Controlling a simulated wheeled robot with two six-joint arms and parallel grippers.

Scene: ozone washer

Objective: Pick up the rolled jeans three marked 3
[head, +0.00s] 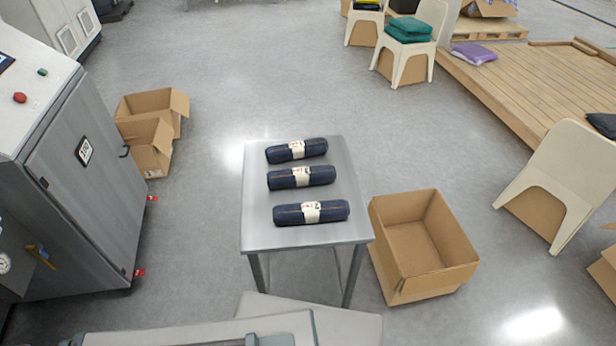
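Three dark blue rolled jeans lie apart in a column on a small grey metal table (259,230). Each has a pale paper band around its middle. The far roll (278,154), the middle roll (283,179) and the near roll (333,210) all lie roughly left to right, slightly tilted. The marks on the bands are too small to read, so I cannot tell which is marked 3. Neither of my grippers shows in the head view.
An open, empty cardboard box (408,264) stands on the floor right of the table. A large grey machine (85,190) stands at the left, with open boxes (147,133) behind it. White chairs (562,180) and a wooden platform (530,85) are at the right. Floor beyond the table is clear.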

